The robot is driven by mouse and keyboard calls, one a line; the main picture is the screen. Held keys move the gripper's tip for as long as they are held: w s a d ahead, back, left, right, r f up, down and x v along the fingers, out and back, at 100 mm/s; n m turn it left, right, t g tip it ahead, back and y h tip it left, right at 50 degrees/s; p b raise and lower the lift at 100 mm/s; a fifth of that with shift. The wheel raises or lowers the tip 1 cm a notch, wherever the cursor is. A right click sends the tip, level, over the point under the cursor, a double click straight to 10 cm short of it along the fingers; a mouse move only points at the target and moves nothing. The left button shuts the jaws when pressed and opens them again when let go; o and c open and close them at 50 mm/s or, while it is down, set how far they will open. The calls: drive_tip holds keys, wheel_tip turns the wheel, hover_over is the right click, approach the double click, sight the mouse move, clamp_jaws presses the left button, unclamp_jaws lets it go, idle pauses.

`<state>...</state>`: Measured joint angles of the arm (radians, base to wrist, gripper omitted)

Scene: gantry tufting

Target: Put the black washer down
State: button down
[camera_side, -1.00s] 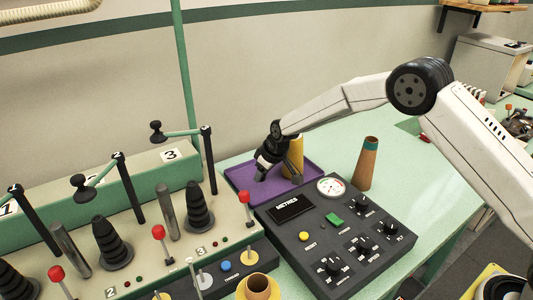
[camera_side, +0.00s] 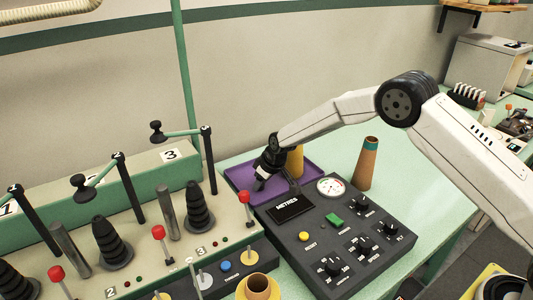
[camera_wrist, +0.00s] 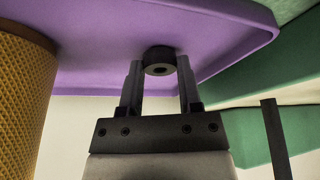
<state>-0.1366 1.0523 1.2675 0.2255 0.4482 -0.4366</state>
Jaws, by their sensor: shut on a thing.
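The black washer (camera_wrist: 159,60) shows in the wrist view, between the fingertips of my gripper (camera_wrist: 160,72). It is a short dark ring with a hole in its middle. My gripper is shut on it, with one finger on each side. The purple tray (camera_wrist: 95,70) lies behind the washer in that view. In the side view my gripper (camera_side: 272,187) is low over the purple tray (camera_side: 238,178), near its front part. The washer cannot be made out there. I cannot tell whether the washer touches the tray.
A yellow cone (camera_side: 296,160) stands in the tray, close beside my gripper; its textured side (camera_wrist: 22,90) fills the wrist view's left. A black control panel (camera_side: 325,225) lies in front. A brown cone (camera_side: 366,165) stands at right. Red-knobbed levers (camera_side: 246,197) stand at left.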

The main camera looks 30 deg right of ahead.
drive_tip(key=shift+f, duration=0.1)
drive_tip(key=shift+c, duration=1.4)
unclamp_jaws()
drive_tip(key=v, duration=1.2)
drive_tip(key=s+d+m+h, duration=0.1)
drive_tip(key=s+d, duration=0.3)
drive_tip(key=s, duration=1)
drive_tip(key=s+d+m+g, duration=0.1)
drive_tip(key=s+d+m, duration=0.2)
drive_tip(key=s, duration=1.2)
drive_tip(key=shift+s+d+r+g+h, duration=0.2)
drive_tip(key=shift+d+r+g+h, duration=0.15)
drive_tip(key=shift+d, duration=0.35)
